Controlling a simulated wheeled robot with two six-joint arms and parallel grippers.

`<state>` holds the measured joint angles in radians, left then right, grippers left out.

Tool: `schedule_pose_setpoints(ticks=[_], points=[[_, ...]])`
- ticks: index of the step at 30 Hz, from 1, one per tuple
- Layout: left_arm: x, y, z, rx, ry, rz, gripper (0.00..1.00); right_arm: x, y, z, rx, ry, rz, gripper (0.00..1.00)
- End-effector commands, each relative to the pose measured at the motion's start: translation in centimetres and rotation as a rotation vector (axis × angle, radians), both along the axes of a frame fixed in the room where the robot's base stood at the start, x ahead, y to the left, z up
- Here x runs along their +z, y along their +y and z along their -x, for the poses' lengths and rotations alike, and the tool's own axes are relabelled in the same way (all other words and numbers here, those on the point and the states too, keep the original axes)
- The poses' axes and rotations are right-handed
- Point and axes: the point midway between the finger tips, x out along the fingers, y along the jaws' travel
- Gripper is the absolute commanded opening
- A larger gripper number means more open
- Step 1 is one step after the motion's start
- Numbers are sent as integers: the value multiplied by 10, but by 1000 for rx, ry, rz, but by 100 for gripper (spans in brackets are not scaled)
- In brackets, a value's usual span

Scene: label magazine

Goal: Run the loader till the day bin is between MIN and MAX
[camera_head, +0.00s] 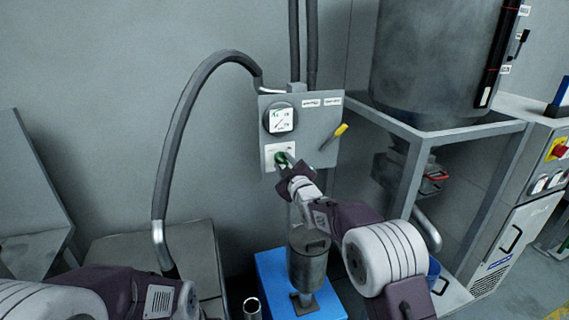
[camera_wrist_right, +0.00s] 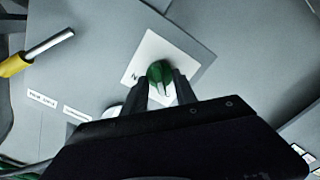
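The grey loader panel (camera_head: 318,128) on the wall carries a round gauge (camera_head: 281,119), a yellow-handled lever (camera_head: 334,136) and a green knob (camera_head: 281,158) on a white plate. My right gripper (camera_head: 289,167) is at the knob. In the right wrist view its fingers (camera_wrist_right: 162,92) close on both sides of the green knob (camera_wrist_right: 158,70). The day bin (camera_head: 432,60) is the large grey cylinder at the upper right. Its dark sight strip (camera_head: 499,52) has two red-lined labels; a pale section at the bottom lies below the lower one. My left forearm shows at lower left; its fingers are out of view.
A grey canister (camera_head: 308,262) stands on a blue box (camera_head: 272,273) below my right arm. A steel frame (camera_head: 415,165) carries the bin. A cabinet (camera_head: 512,235) with a red switch stands at right.

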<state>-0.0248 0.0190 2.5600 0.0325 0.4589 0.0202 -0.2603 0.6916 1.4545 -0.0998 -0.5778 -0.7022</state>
Motion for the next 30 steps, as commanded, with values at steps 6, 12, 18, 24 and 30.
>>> schedule_pose_setpoints(ticks=[6, 12, 18, 24, 30], points=[[0, 0, 0, 0, 0, 0, 36, 0, 0, 0, 0, 0, 0, 6], [0, 0, 0, 0, 0, 0, 36, 0, 0, 0, -1, 1, -1, 0], [-3, 0, 0, 0, 0, 0, 36, -1, 0, 0, 0, 10, -29, 0], [-9, 0, 0, 0, 0, 0, 36, -1, 0, 1, -1, 42, -131, 0], [-17, 0, 0, 0, 0, 0, 36, -2, 0, 1, 0, 96, -298, 0]])
